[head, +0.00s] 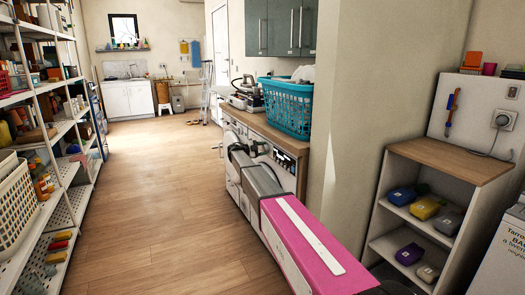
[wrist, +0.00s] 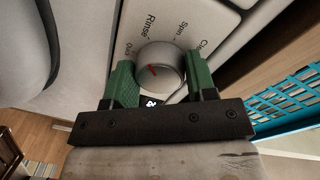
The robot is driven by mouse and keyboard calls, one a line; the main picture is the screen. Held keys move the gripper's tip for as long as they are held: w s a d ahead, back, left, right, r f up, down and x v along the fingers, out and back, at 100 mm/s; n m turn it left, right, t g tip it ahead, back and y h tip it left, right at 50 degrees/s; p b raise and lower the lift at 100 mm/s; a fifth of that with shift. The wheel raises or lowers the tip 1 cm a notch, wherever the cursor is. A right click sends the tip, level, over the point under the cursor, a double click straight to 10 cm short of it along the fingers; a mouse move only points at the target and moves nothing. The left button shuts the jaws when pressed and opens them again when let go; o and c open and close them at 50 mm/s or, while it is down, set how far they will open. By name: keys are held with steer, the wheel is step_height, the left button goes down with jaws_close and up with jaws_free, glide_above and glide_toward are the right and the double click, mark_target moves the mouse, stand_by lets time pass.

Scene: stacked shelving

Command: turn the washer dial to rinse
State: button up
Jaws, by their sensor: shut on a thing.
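The washer dial (wrist: 160,68) is a round silver knob with a short red mark left of its centre. The mark slants towards the upper left, on the side of the words "Rinse" and "Quick"; I cannot tell exactly which word it meets. The washer's light panel (wrist: 185,30) carries "Rinse", "Spin" and other, partly cut words. My gripper (wrist: 160,64) has green fingers on the left and right of the dial, shut on it. In the head view, my arm reaches the white washer (head: 295,172) and hides the dial.
A blue basket (head: 288,108) stands on the wooden counter above the washer and also shows at the right of the wrist view (wrist: 290,100). A wall corner (head: 350,120) and low shelf unit (head: 450,160) are to the right. The floor (head: 155,190) at left is clear.

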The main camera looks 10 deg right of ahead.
steer(key=o, duration=0.9)
steer(key=shift+a, duration=0.1)
steer(key=v, duration=1)
steer(key=shift+s+a, duration=0.15)
steer(key=shift+a, duration=0.2)
